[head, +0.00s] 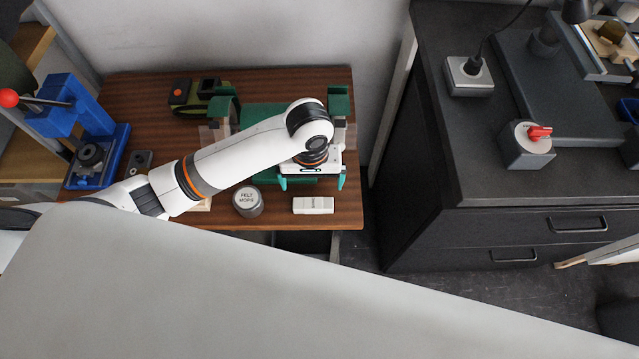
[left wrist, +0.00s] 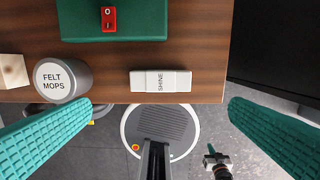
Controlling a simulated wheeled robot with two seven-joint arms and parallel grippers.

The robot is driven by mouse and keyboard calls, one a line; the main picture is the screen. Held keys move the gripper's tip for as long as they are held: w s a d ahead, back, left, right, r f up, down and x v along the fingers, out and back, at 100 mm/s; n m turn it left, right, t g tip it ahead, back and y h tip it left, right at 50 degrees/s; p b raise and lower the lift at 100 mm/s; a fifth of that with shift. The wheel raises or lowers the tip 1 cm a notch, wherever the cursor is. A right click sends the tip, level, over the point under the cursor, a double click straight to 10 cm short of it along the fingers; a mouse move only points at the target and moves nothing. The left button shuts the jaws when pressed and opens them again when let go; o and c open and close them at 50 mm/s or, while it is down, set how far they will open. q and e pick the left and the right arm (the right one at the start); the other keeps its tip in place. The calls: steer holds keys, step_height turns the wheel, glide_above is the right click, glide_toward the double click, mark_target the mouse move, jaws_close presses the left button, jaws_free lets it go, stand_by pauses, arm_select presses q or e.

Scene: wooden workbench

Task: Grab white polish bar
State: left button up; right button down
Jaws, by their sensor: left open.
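The white polish bar (head: 313,205) lies flat near the front edge of the wooden workbench (head: 330,222). In the left wrist view the white bar (left wrist: 161,81) reads "SHINE" and sits between the line of my fingers, farther off than their tips. My left gripper (head: 313,184) is open and empty above the bench, its teal fingers on either side and just behind the bar in the head view. The fingers also show wide apart in the left wrist view (left wrist: 160,110). My right gripper does not clearly show in the head view.
A round tin marked "FELT MOPS" (head: 247,201) stands left of the bar. A green machine (head: 270,115) with a red switch (left wrist: 109,18) is behind it. A blue press (head: 90,150) stands at the left. A dark cabinet (head: 480,190) is to the right.

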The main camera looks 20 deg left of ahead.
arm_select(q)
glide_above(313, 206)
step_height(313, 206, down, 6)
steer(key=shift+a+r, duration=0.1)
steer(key=shift+r, duration=0.1)
steer(key=shift+f, duration=0.6)
step_height(313, 206, down, 5)
steer(key=shift+r, duration=0.1)
steer(key=shift+c, duration=0.8)
steer(key=c, duration=0.6)
arm_select(e)
steer(key=shift+s+d, duration=0.1)
steer(key=shift+s, duration=0.9)
